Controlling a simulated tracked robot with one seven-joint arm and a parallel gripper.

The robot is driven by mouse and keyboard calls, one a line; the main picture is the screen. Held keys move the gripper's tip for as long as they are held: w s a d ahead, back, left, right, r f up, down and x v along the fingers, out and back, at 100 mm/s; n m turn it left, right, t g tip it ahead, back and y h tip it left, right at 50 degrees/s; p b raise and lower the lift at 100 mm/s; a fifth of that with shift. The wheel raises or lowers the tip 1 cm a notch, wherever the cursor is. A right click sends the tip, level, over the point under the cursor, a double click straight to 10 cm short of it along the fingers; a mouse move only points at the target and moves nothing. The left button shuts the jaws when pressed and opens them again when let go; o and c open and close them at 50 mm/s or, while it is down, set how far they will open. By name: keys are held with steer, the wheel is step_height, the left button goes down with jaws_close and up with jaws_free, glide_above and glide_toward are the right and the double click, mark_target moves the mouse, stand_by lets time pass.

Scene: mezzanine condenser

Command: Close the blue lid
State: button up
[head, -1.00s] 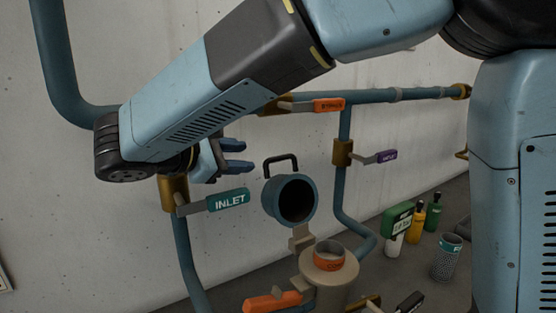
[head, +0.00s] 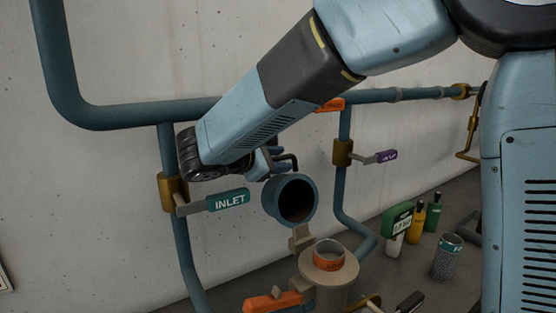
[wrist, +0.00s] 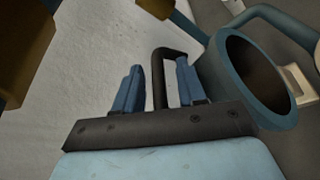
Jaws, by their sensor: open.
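The blue lid (head: 274,203) stands open and tilted on a tan hinge above the tan filter housing (head: 323,292), its dark hollow inside facing forward. Its black handle is at the back, partly hidden by my gripper in the head view. In the wrist view the lid (wrist: 225,68) is at the right, and its black handle (wrist: 160,62) shows between my two blue fingers. My gripper (wrist: 158,78) is open, with a finger on each side of the handle and gaps showing. In the head view my gripper (head: 272,158) is just above and behind the lid.
The green INLET lever (head: 228,201) is close to the left of the lid. An orange lever (head: 272,302) is below. A purple-tagged lever (head: 386,156) and pipe are to the right. Bottles (head: 417,224) and a mesh can (head: 447,257) stand on the floor at right.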

steer(key=shift+w+d+f, duration=0.1)
steer(key=shift+w+d, duration=0.1)
steer(key=shift+w, duration=0.05)
jaws_close()
stand_by(0.3)
steer(key=shift+s+a, duration=0.1)
